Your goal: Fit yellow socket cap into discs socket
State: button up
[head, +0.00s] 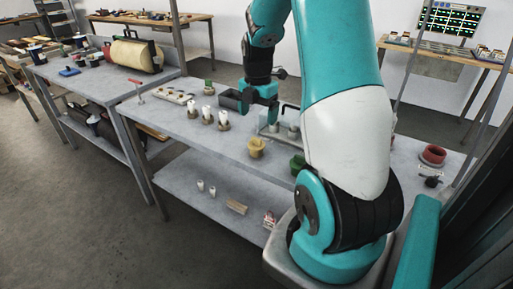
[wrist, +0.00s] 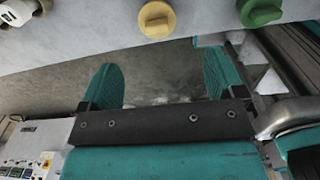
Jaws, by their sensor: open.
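The yellow socket cap (head: 256,147) stands on the front part of the grey table in the head view. In the wrist view the yellow cap (wrist: 156,19) shows at the top middle, with a bar-like grip on its round body. My gripper (head: 260,112) is above the table, behind the yellow cap in the head view. In the wrist view my gripper (wrist: 160,80) has its two teal fingers wide apart with nothing between them. The yellow cap is beyond the fingertips, apart from them. I cannot tell which fixture is the discs socket.
A green cap (head: 298,162) stands right of the yellow one; my arm partly hides the area behind it. Several white pieces in brown holders (head: 208,114) stand to the left. A dark bin (head: 230,100) is behind. A red ring-shaped piece (head: 432,155) is at the right.

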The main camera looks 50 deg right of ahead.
aim_at(256, 138)
jog(key=f, duration=0.7)
jog(key=f+p, duration=0.1)
jog(key=f, duration=0.3)
jog(key=shift+w+f, duration=0.15)
jog(key=shift+w, duration=0.1)
jog(key=shift+c, duration=0.4)
jog(key=c, duration=0.9)
